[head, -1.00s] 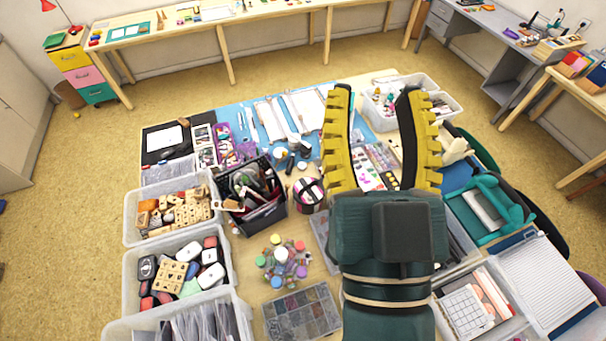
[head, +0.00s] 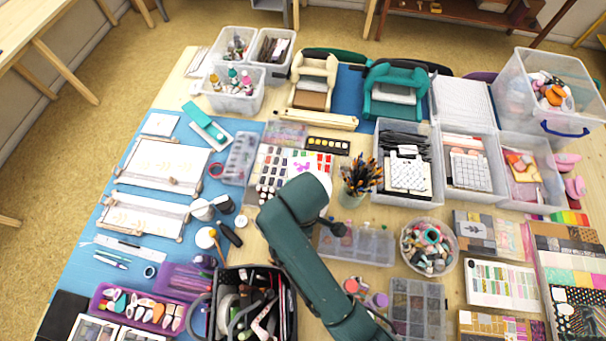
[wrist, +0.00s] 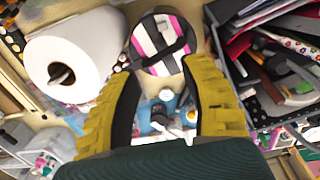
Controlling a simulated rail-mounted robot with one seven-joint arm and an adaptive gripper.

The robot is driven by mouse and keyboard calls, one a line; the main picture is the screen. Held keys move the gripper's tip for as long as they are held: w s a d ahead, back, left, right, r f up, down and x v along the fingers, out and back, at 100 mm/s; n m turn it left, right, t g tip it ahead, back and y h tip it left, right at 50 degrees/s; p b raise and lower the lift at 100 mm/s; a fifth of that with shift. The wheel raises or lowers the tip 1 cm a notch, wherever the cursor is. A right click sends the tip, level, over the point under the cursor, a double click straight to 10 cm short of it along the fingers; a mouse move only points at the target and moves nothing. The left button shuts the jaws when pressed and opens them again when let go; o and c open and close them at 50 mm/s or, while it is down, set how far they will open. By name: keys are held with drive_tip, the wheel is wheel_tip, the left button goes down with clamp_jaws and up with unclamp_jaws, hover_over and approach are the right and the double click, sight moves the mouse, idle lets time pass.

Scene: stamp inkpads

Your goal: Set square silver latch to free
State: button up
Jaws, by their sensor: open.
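I cannot pick out a square silver latch in either view. A teal press-like machine (head: 393,92) and a cream one (head: 314,72) stand at the back of the table in the head view; no latch can be made out on them at this size. My gripper (wrist: 163,70) shows in the wrist view with its two yellow, black-lined fingers spread apart and nothing between them. In the head view my arm reaches over the table, and the fingers are not visible there.
In the wrist view a white roll (wrist: 96,42), a pink, black and white striped round container (wrist: 160,42) and a dark caddy (wrist: 232,45) lie close beyond the fingers. In the head view, clear bins and a brush cup (head: 352,198) crowd the table.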

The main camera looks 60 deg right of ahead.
drive_tip(key=f, duration=0.5)
drive_tip(key=f+b, duration=0.1)
drive_tip(key=f, duration=1.1)
drive_tip(key=shift+s+a, duration=0.1)
drive_tip(key=shift+s, duration=0.2)
drive_tip(key=shift+r, duration=0.1)
